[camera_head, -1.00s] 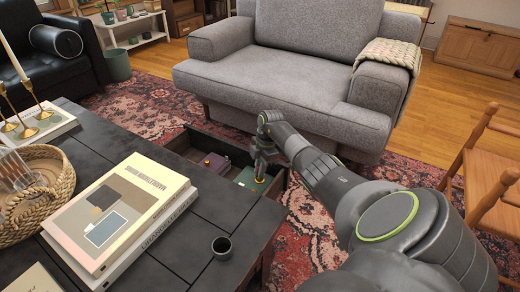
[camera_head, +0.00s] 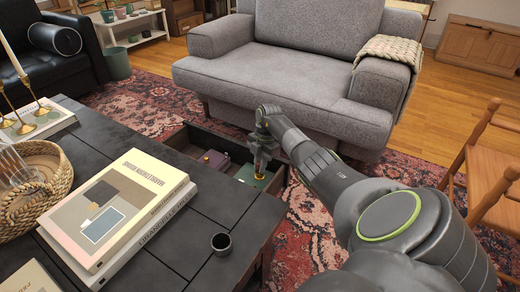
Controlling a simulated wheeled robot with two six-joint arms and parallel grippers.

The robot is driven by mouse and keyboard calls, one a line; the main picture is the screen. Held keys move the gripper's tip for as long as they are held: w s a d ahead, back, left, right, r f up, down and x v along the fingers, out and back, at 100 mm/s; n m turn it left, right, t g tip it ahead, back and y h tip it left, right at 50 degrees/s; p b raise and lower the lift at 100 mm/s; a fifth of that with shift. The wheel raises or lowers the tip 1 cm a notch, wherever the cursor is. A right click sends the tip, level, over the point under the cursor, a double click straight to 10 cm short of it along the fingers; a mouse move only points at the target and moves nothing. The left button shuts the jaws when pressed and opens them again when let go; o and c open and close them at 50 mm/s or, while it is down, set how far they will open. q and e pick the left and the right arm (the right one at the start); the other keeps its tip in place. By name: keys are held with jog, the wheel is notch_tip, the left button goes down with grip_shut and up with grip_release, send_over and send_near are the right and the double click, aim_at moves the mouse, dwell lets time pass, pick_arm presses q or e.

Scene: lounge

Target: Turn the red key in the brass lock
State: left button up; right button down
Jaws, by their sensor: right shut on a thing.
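My right gripper (camera_head: 262,160) points straight down over the open drawer (camera_head: 285,180) of the dark table. Its fingers are shut, with their tips right above a brass lock (camera_head: 259,176) on a green box (camera_head: 246,175) in the drawer. The red key cannot be made out; the fingers hide the place just above the lock. A purple box (camera_head: 213,160) with a small brass-coloured part lies in the drawer to the left of the green one. My left gripper is not in view.
The dark table (camera_head: 180,245) carries stacked books (camera_head: 120,205), a wicker basket (camera_head: 45,190), brass candlesticks (camera_head: 28,108) and a small dark cup (camera_head: 221,243) near the drawer. A grey armchair (camera_head: 280,75) stands behind the drawer, a wooden chair (camera_head: 485,180) at right.

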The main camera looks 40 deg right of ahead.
jog(key=shift+f+n+b, duration=0.15)
jog(key=shift+n+b, duration=0.3)
jog(key=shift+n, duration=0.05)
jog(key=shift+n+g+b, duration=0.3)
jog(key=shift+n+b, duration=0.2)
jog(key=shift+n, duration=0.8)
jog(key=c, duration=1.9)
grip_release()
jog(key=shift+b, duration=0.35)
jog(key=o, duration=1)
jog(key=shift+c, duration=0.2)
jog(key=shift+r, duration=0.2)
